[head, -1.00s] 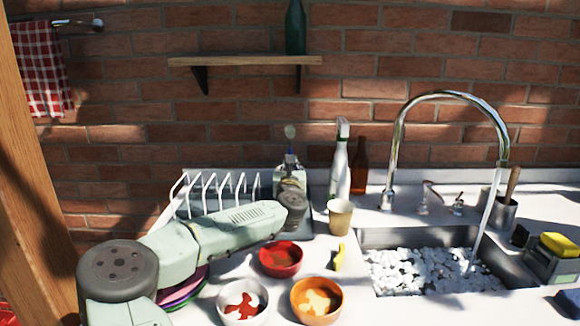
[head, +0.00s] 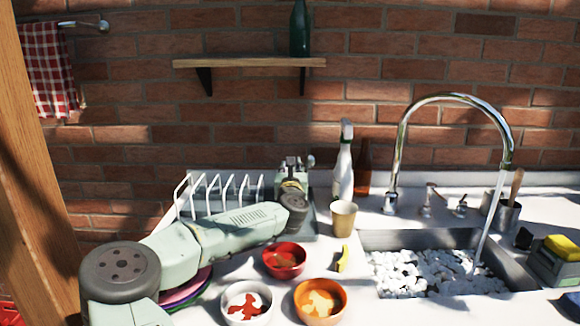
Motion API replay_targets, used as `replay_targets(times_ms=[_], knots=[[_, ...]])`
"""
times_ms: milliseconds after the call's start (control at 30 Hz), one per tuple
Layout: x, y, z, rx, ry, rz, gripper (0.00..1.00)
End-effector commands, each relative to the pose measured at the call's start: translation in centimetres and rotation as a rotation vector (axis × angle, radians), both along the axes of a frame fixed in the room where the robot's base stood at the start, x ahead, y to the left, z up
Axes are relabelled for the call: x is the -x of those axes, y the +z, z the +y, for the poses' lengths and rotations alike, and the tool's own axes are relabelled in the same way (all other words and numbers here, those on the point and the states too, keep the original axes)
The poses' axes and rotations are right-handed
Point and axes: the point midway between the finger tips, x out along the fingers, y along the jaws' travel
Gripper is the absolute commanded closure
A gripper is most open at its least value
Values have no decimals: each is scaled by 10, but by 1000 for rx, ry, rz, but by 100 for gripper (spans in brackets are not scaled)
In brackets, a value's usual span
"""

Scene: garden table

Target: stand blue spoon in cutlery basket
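My gripper (head: 291,163) is at the back of the counter, at the right end of the dish rack, seen from behind past my arm. Its fingers are small in view, and I cannot tell whether they are open or shut. The spoon shows only as a small greyish round head (head: 311,161) just right of the gripper. Its handle is hidden, so I cannot tell whether the gripper touches it. I cannot make out the cutlery basket; my gripper and wrist cover that spot.
A white dish rack (head: 220,192) is left of the gripper. A white bottle (head: 344,170), a brown bottle (head: 363,170) and a tan cup (head: 343,216) stand to the right. Red (head: 284,270), white (head: 247,315) and orange (head: 320,315) bowls are in front. A sink (head: 440,240) with running tap lies right.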

Motion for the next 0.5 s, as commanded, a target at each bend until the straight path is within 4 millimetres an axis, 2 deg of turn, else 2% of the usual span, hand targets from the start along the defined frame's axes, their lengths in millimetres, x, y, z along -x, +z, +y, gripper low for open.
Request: replay_targets(times_ms=[33,233,500], knots=[[4,-44,-13,1,-32,66,64],[19,-38,-10,2,-29,57,64],[60,-19,-3,1,-15,27,64]])
